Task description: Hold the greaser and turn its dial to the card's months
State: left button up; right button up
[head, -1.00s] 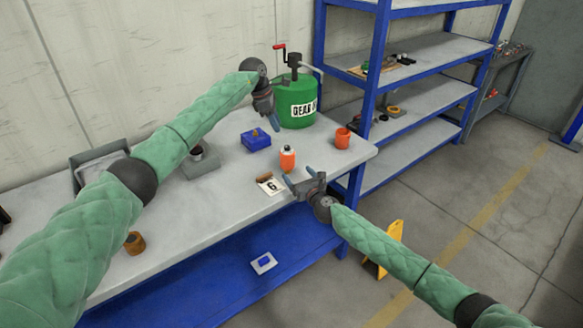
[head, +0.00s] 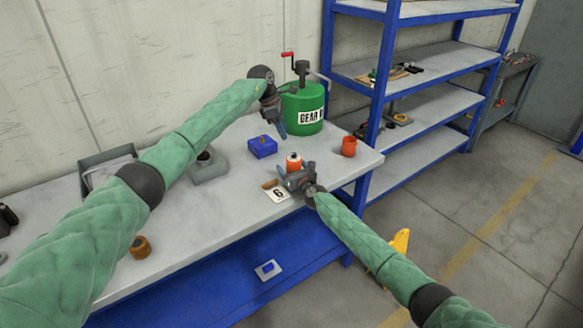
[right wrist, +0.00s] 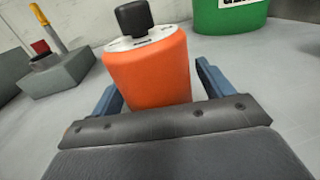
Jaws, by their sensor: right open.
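The greaser (head: 293,160) is an orange canister with a white top, standing upright near the bench's front edge. In the right wrist view the greaser (right wrist: 147,72) shows its black dial (right wrist: 133,17); dial marks are not readable. The card (head: 279,194) lies in front of it and reads 6. My right gripper (head: 291,174) is open, low at the greaser, with one finger on each side; whether they touch it is unclear. My left gripper (head: 277,124) hangs above the bench beside the green drum, pointing down; its jaw opening cannot be made out.
The green gear oil drum (head: 302,108) stands behind. A blue box (head: 262,147) is left of the greaser and an orange cup (head: 349,146) right. A grey block (head: 209,168) and a brown ring (head: 140,247) are farther left. Blue shelving (head: 420,70) stands right of the bench.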

jog(key=shift+w, duration=0.15)
jog(key=c, duration=1.2)
dwell(0.3)
